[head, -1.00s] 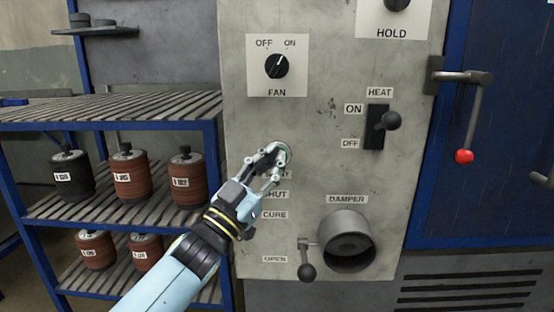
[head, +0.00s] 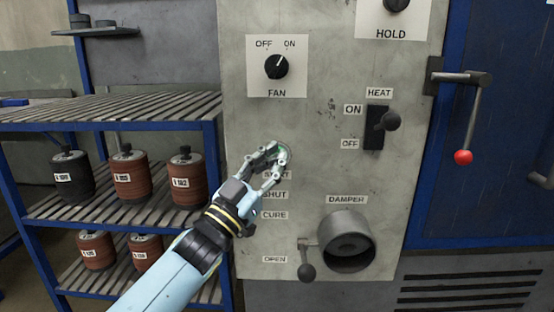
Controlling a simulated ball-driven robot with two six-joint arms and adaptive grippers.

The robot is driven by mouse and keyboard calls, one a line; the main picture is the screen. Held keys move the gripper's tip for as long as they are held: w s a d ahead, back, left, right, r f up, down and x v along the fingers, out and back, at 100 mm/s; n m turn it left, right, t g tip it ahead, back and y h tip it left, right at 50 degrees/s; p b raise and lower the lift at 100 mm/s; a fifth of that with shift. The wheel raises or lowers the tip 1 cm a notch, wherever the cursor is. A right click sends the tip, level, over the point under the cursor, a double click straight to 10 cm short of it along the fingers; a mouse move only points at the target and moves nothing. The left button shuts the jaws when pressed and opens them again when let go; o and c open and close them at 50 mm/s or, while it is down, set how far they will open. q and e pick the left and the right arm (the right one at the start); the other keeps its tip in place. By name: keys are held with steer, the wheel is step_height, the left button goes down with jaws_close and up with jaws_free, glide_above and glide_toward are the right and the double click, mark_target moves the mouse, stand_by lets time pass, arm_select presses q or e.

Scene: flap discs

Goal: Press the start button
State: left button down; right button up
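The start button is mostly hidden behind my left gripper (head: 279,153). Only a bit of green (head: 286,147) shows beside the fingertips, on the grey panel above the partly covered START label (head: 280,174). My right gripper is not in view.
The panel (head: 330,180) also carries a fan knob (head: 277,66), a heat lever (head: 390,121), a damper lever (head: 306,272) and a round damper outlet (head: 348,243). A shelf (head: 110,106) with wound rolls stands left. A blue door with a red-tipped handle (head: 464,157) is right.

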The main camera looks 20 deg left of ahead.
arm_select(q)
steer(key=shift+s+f, duration=0.2)
steer(key=shift+s, duration=0.05)
steer(key=s+d+p, duration=0.1)
steer(key=s+p, duration=0.2)
steer(key=s, duration=0.3)
steer(key=shift+d, duration=0.4)
steer(key=shift+w, duration=0.1)
stand_by(0.4)
